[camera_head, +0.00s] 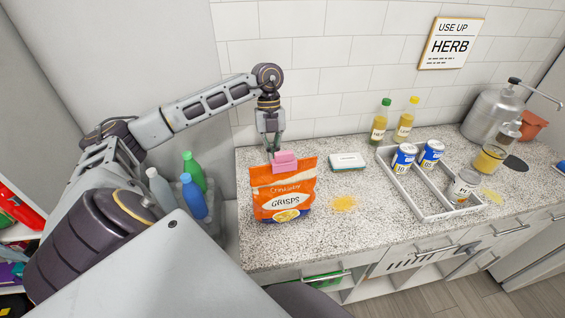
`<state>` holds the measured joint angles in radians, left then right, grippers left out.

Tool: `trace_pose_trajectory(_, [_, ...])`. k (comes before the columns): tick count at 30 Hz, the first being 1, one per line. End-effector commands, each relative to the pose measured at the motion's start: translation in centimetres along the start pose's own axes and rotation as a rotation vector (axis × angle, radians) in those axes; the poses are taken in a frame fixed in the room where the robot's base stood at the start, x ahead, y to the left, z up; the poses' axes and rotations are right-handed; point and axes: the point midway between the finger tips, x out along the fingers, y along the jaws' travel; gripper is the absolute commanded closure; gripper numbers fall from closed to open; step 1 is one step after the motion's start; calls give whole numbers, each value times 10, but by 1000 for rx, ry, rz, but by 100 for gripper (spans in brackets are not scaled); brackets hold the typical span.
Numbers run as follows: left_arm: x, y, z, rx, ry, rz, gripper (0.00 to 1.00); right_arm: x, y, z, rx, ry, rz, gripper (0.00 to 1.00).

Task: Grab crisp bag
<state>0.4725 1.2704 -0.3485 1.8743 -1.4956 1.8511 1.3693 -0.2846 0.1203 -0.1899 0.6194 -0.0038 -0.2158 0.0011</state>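The orange crisp bag (283,191) stands upright on the speckled counter (350,235) near its left end. A pink clip or block (285,162) sits at the bag's top edge. My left gripper (272,150) points down from above, right at the pink piece and the bag's top. Its fingertips are partly hidden behind the pink piece, so I cannot tell whether they touch or grip it. My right gripper is not in view.
A white tray (424,211) with cans and a jar stands to the right. A small white box (347,161) and a yellow spill (344,203) lie near the bag. Two bottles (381,121) stand at the wall. Several bottles (195,200) stand left of the counter.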

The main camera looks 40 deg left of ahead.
Motion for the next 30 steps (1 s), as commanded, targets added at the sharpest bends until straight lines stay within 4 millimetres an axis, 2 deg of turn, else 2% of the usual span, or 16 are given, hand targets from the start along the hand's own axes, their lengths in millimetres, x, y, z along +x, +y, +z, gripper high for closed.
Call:
trace_pose_trajectory(17, [6,0,0,0,0,2,100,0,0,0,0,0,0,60])
trace_pose_trajectory(30, [42,1,0,-1,1,3,100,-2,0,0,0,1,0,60])
